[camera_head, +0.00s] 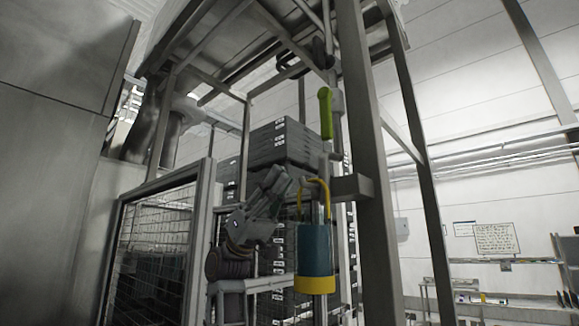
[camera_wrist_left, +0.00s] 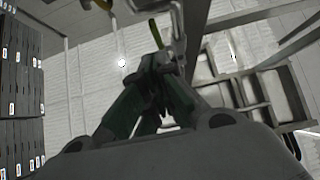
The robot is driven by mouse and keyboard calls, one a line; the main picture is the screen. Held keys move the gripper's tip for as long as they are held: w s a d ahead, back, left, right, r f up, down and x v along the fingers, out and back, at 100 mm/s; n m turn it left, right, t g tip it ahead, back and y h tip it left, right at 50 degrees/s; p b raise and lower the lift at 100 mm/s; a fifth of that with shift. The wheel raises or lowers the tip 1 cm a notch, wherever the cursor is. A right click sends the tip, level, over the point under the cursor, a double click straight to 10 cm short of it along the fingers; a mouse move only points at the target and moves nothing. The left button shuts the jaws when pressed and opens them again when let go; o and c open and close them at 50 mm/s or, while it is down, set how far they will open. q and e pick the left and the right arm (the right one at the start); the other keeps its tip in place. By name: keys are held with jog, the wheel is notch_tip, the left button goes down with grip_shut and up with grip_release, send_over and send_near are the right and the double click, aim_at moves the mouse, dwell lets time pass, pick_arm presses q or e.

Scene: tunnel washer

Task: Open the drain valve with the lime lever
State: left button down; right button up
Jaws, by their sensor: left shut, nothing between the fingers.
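The lime lever (camera_head: 325,113) stands nearly upright on a grey pipe fitting beside the frame post. In the left wrist view a thin lime lever (camera_wrist_left: 155,33) shows just beyond the fingertips. My left gripper (camera_head: 276,182) is below and to the left of the lever in the head view, pointing up and to the right. Its fingers (camera_wrist_left: 156,62) are shut and empty. I cannot tell how far it is from the lever in depth, but a gap shows in the head view. The valve body is hard to make out. My right gripper is not in view.
A thick grey post (camera_head: 368,150) stands right of the lever. Stacked dark crates (camera_head: 283,142) are behind, and a mesh panel (camera_head: 155,245) is at left.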

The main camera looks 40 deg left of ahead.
pick_arm(q)
jog(key=shift+v, duration=0.9)
jog(key=shift+r, duration=0.1)
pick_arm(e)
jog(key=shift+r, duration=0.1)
pick_arm(q)
notch_tip(320, 180, up, 10)
jog(key=p, duration=0.9)
jog(key=shift+p, duration=0.35)
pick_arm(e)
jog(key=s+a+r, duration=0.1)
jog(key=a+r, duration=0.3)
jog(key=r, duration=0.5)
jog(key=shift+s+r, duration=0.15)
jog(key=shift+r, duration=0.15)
